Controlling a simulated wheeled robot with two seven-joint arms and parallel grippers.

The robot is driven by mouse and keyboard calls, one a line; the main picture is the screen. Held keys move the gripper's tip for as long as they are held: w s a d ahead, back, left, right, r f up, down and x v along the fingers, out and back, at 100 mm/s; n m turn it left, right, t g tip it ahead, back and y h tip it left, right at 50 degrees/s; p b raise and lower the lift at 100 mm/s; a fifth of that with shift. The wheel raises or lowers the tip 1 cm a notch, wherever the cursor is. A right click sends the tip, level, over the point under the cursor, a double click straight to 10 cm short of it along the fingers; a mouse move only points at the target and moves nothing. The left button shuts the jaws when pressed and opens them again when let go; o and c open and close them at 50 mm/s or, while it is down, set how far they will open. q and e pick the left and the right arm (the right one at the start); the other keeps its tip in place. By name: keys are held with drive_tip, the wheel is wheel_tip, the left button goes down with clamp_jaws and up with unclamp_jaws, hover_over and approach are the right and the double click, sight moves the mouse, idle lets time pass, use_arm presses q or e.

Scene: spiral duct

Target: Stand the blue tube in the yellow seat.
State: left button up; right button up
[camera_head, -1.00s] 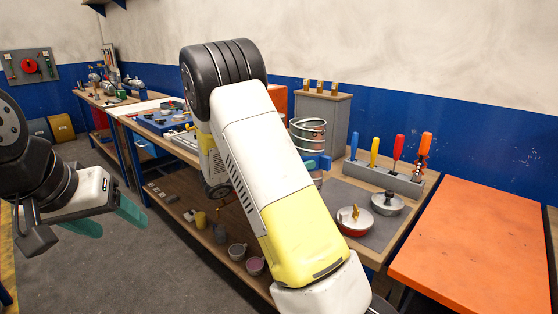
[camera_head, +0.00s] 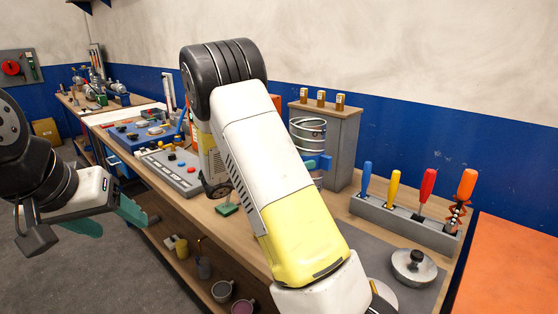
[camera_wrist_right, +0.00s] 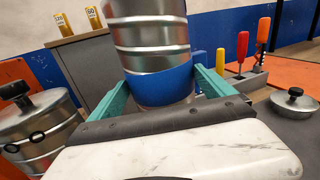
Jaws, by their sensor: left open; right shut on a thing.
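A ribbed silver tube with a blue band (camera_wrist_right: 162,85) stands between the teal fingers of my right gripper (camera_wrist_right: 168,90) in the right wrist view. The gripper is shut on it at the band. In the head view the tube (camera_head: 308,132) shows upright behind my right arm, which hides most of that gripper. My left gripper (camera_head: 112,217) is open and empty at the left, in front of the bench. I cannot make out the yellow seat for sure; my right arm covers part of the bench.
The workbench holds a grey control panel (camera_head: 172,172), a grey cabinet (camera_head: 336,135), a rack of screwdrivers (camera_head: 405,222) and a lidded pot (camera_head: 413,268). An orange table (camera_head: 510,270) is at the right. In the wrist view a metal canister (camera_wrist_right: 38,130) is left of the tube.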

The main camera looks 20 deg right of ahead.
drive_tip(key=shift+a+r, duration=0.1)
drive_tip(key=shift+s+f, duration=0.1)
drive_tip(key=shift+f, duration=2.8)
drive_tip(key=shift+f, duration=2.05)
drive_tip(key=o, duration=1.5)
drive_tip(key=shift+a, duration=0.1)
